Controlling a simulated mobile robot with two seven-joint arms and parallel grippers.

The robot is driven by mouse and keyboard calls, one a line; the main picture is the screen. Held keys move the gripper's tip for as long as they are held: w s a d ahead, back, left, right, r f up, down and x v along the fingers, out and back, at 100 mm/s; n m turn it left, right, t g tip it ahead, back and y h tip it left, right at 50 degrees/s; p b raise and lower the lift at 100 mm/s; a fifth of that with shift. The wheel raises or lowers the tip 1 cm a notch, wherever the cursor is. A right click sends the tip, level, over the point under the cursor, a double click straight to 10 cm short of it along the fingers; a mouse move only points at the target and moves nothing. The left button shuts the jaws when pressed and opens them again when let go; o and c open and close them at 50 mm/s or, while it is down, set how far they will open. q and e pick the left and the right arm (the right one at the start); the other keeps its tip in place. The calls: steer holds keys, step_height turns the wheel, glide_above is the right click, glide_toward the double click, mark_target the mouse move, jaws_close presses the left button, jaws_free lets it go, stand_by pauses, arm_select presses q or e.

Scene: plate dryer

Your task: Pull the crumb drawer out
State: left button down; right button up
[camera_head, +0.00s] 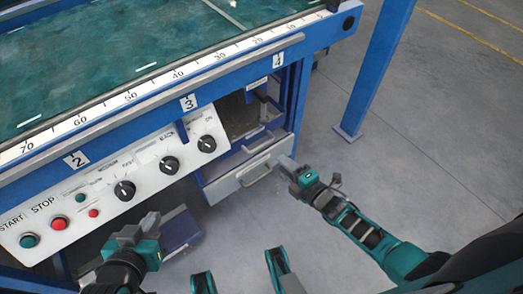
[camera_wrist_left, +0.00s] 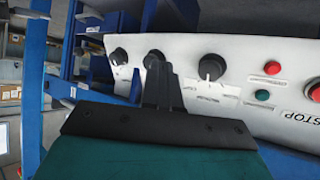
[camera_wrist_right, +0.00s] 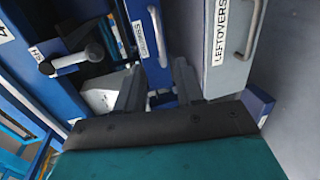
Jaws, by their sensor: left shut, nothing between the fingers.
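In the right wrist view the narrow blue crumb drawer (camera_wrist_right: 137,22) carries a small white label that seems to read CRUMBS and a metal bar handle (camera_wrist_right: 157,36). In the head view its handle (camera_head: 258,142) shows just above a larger grey drawer. How far the crumb drawer stands out is hard to tell. My right gripper (camera_head: 287,166) is just in front of the drawers, to the right. Its fingers (camera_wrist_right: 157,84) are apart with nothing held, short of the handle. My left gripper (camera_head: 152,220) is shut and empty in front of the control panel; its fingers (camera_wrist_left: 158,70) are together.
The grey LEFTOVERS drawer (camera_wrist_right: 235,65) with its own handle sits below the crumb drawer. The control panel (camera_head: 105,185) with knobs and buttons is at left. A blue post (camera_head: 375,75) stands at right. The grey floor (camera_head: 420,130) beyond it is clear.

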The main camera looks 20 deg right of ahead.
steer(key=b+x, duration=0.4)
steer(key=x, duration=0.6)
steer(key=shift+w, duration=0.25)
steer(key=shift+a, duration=0.1)
jaws_close()
